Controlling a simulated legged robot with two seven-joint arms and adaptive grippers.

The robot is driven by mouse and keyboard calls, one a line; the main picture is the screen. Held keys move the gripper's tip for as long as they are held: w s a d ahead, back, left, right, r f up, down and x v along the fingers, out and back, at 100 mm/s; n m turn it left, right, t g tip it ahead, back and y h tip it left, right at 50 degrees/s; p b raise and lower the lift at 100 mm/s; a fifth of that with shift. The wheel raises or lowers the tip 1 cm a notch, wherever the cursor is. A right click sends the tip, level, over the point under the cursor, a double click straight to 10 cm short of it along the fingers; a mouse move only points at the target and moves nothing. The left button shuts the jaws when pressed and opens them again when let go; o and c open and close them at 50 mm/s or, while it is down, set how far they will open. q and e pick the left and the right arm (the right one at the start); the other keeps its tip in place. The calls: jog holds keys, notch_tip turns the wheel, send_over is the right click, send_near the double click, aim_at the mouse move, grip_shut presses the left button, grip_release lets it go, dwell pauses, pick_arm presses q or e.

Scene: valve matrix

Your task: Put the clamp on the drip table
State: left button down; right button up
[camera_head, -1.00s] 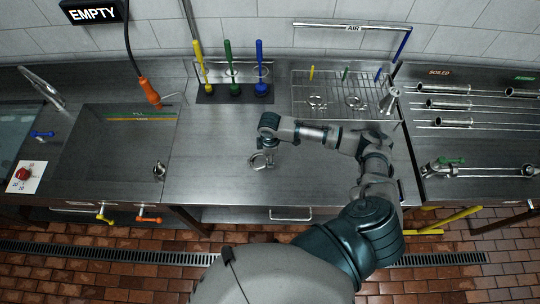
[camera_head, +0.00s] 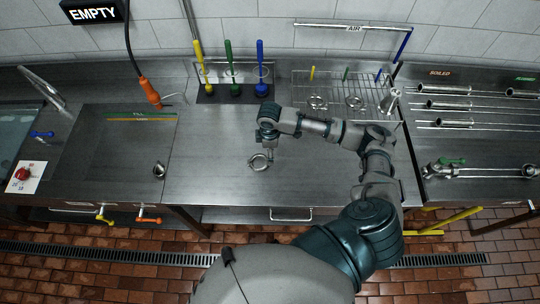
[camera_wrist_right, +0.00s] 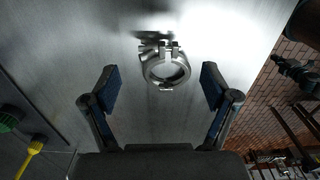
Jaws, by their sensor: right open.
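The clamp is a shiny metal ring with a hinged block (camera_head: 252,159), lying on the steel counter below my right gripper (camera_head: 270,147). In the right wrist view the clamp (camera_wrist_right: 148,70) lies ahead of the gripper (camera_wrist_right: 158,88), roughly centred between the two spread fingers and not touching either. My right gripper is open and empty. The drip table appears to be the wire grid (camera_head: 328,104) at the back of the counter, right of centre, with two other ring clamps on it. My left gripper is not in view.
A sink (camera_head: 125,150) lies to the left. Yellow, green and blue brushes (camera_head: 236,70) stand at the back, left of the grid. A funnel-like metal part (camera_head: 391,98) stands at the grid's right edge. Pipes lie on the right-hand table (camera_head: 480,150). The counter around the clamp is clear.

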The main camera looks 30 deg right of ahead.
notch_tip(320, 180, up, 6)
jog(key=shift+r, duration=0.25)
dwell(0.5)
